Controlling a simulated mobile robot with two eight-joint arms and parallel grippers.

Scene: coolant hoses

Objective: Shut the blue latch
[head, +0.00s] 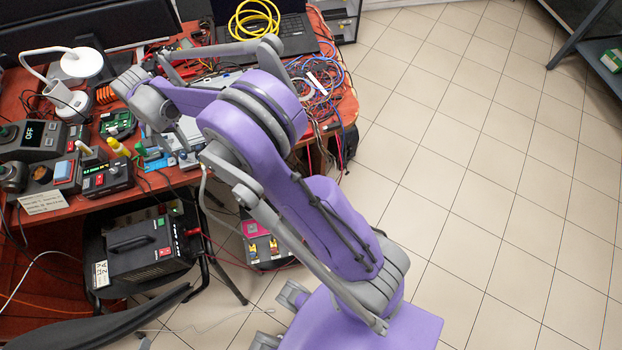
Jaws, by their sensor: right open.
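A small blue part (155,163) lies on the red table, beside a teal-topped piece (141,149); I cannot tell for sure that it is the blue latch, or whether it is open or shut. My right gripper (181,136) is open at the far end of my purple and grey arm, over the table just right of the blue part. My own arm partly hides its fingers. I see nothing held in it. I cannot tell whether it touches anything. My left gripper is out of view.
The red table (345,103) is crowded with instruments, cables and a laptop (290,35). Yellow hose coils (253,18) lie at the back. A black power unit (145,250) and a box with a pink panel (257,229) stand below. The tiled floor (480,150) at right is clear.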

